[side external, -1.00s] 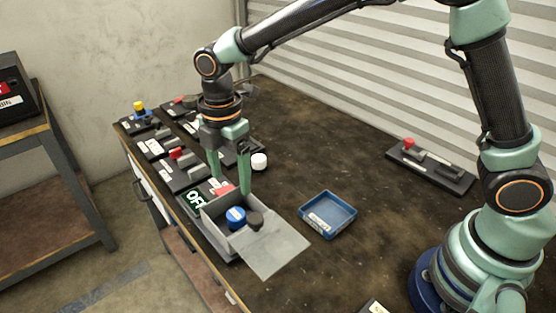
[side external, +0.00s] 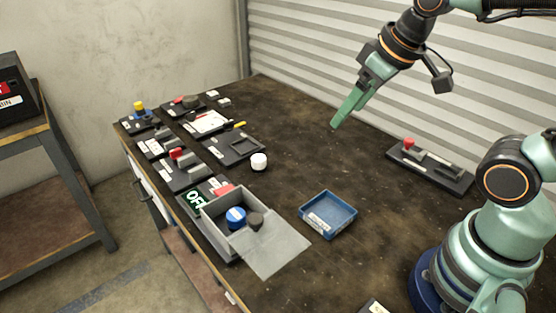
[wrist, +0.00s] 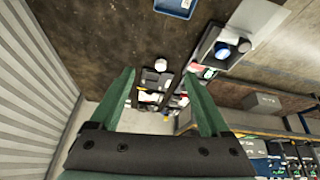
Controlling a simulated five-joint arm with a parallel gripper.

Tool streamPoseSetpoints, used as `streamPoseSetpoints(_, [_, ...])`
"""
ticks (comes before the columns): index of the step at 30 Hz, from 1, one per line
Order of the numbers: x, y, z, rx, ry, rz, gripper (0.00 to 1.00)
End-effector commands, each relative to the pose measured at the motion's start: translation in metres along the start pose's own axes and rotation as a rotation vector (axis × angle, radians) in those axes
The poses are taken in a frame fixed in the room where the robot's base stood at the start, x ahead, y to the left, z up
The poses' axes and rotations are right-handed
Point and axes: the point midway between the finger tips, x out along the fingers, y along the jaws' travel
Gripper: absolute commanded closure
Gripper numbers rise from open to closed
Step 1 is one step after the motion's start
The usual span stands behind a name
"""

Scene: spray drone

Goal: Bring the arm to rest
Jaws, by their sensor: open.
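My gripper (side external: 343,116) hangs in the air above the back of the workbench (side external: 300,140), in front of the ribbed shutter wall. It is tilted down to the left. In the wrist view the two green fingers of my gripper (wrist: 165,90) are spread apart with nothing between them. My arm is raised and folded back toward its base, and part of it is cut off by the top of the side view.
A grey open box (side external: 208,222) with a blue cap (side external: 236,217) stands at the front edge. A blue tray (side external: 328,231), a white cap (side external: 259,161), a red-knobbed panel (side external: 435,172) and several control panels lie on the bench. The bench below my gripper is clear.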

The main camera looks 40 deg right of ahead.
Motion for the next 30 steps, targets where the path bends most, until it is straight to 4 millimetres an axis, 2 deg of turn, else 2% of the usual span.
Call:
streamPoseSetpoints(6, [-0.0027,0.0089,0.0123,0.129,0.036,0.018,0.2])
streamPoseSetpoints(30, [-0.0027,0.0086,0.0121,0.129,0.036,0.017,0.2])
